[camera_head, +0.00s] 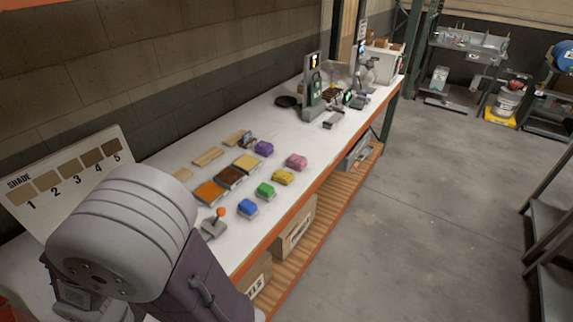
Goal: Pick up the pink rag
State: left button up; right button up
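The pink rag (297,161) is a small folded bundle. It lies on the white workbench top (225,135), close to the bench's front edge. It is the farthest of a row of coloured rags along that edge, and nothing covers it. A purple rag (264,148) lies to its left and a yellow rag (283,177) lies nearer to me. Part of my own arm fills the lower left of the view, well apart from the pink rag. Neither of my grippers can be made out.
A green rag (266,189) and a blue rag (247,207) continue the row. Colour trays (229,176) and wooden sample strips (207,157) lie behind them. A shade board (62,185) leans at the left. Equipment stands at the far bench end. The floor (420,200) to the right is open.

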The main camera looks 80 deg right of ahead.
aim_at(295, 162)
jog(key=k+z, duration=0.1)
jog(key=z, duration=2.75)
jog(key=i+l+u, duration=0.5)
jog(key=k+j, duration=0.1)
